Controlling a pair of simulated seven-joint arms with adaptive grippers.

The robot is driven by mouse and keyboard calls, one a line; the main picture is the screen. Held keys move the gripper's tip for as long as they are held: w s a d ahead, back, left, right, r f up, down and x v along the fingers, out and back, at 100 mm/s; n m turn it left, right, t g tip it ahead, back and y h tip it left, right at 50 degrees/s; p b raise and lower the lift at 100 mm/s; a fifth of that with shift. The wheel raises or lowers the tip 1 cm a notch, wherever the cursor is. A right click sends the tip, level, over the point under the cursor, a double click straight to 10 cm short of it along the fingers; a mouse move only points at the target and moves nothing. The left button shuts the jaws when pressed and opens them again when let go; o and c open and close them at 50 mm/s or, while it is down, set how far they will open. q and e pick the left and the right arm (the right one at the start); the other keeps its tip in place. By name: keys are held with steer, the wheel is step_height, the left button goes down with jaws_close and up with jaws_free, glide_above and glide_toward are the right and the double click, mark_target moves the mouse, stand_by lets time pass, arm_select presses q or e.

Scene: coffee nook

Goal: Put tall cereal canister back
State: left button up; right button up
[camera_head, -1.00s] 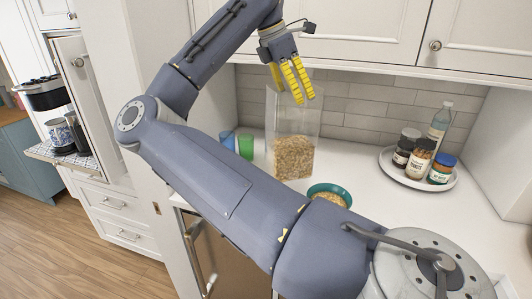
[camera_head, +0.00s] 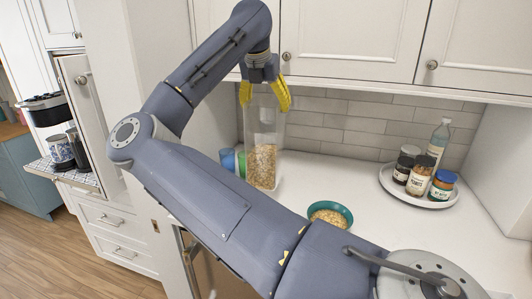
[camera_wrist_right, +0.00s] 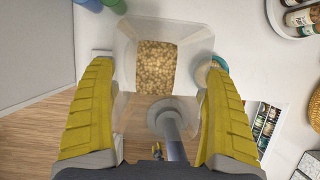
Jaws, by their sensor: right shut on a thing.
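The tall clear cereal canister (camera_head: 263,165) is part filled with tan cereal and stands nearly upright by the back wall. My right gripper (camera_head: 265,97) is shut on its upper part from above, with a yellow finger on each side. In the right wrist view, the canister (camera_wrist_right: 158,66) shows from above between the fingers of that gripper (camera_wrist_right: 158,105). I cannot tell if its base touches the counter. My left gripper is out of view.
Blue (camera_head: 227,158) and green cups stand just left of the canister, partly hidden by my arm. A teal bowl of cereal (camera_head: 331,214) sits on the counter. A round tray (camera_head: 385,180) with jars and a bottle is at right. Cabinets (camera_head: 350,40) hang overhead.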

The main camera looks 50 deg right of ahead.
mark_target(260, 121)
step_height(260, 121, down, 14)
steer(key=shift+f, duration=0.2)
stand_by(0.6)
steer(key=shift+f, duration=0.1)
steer(key=o, duration=1.4)
steer(key=v, duration=1.2)
